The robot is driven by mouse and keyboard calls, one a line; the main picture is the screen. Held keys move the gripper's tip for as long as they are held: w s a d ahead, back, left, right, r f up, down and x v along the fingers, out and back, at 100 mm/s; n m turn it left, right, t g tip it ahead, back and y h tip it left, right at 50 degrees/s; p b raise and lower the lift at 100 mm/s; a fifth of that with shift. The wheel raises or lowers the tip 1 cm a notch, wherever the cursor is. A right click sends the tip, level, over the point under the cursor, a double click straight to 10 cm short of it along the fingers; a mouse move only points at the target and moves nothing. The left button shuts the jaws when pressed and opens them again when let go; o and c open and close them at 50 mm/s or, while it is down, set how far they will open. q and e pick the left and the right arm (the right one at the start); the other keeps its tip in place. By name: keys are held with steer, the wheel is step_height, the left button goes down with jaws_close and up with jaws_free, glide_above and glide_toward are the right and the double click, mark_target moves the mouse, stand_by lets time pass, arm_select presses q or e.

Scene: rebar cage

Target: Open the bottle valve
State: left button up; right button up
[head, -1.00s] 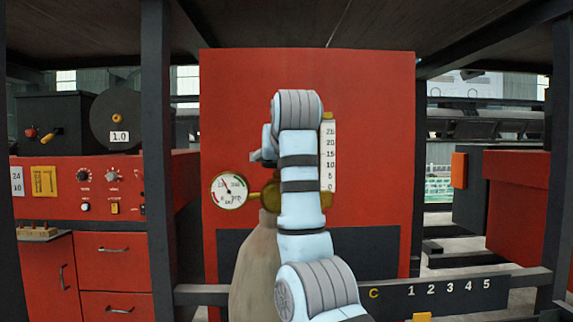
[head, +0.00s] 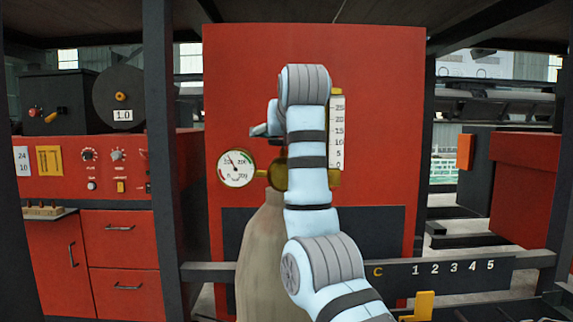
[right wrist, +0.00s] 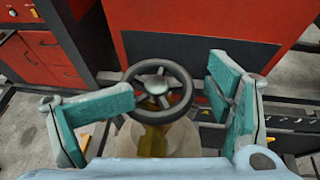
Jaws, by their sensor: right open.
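The bottle (head: 262,255) is a tall beige cylinder standing before a red cabinet, with a brass valve body (head: 278,174) on top. In the right wrist view the valve's dark round handwheel (right wrist: 157,88) has pale spokes and a light hub, above the brass body and bottle shoulder. My right gripper (right wrist: 173,80) is open, with teal-padded fingers left and right of the wheel. In the head view my right arm hides the wheel and most of that gripper. My left gripper is not in view.
A round pressure gauge (head: 236,168) sticks out left of the valve, and a scaled flow tube (head: 337,132) stands at its right. A dark rail with numbers (head: 450,267) runs low at the right. Dark posts (head: 160,150) flank the red cabinet (head: 385,110).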

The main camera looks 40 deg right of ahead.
steer(key=shift+w+f, duration=0.15)
steer(key=shift+f, duration=0.1)
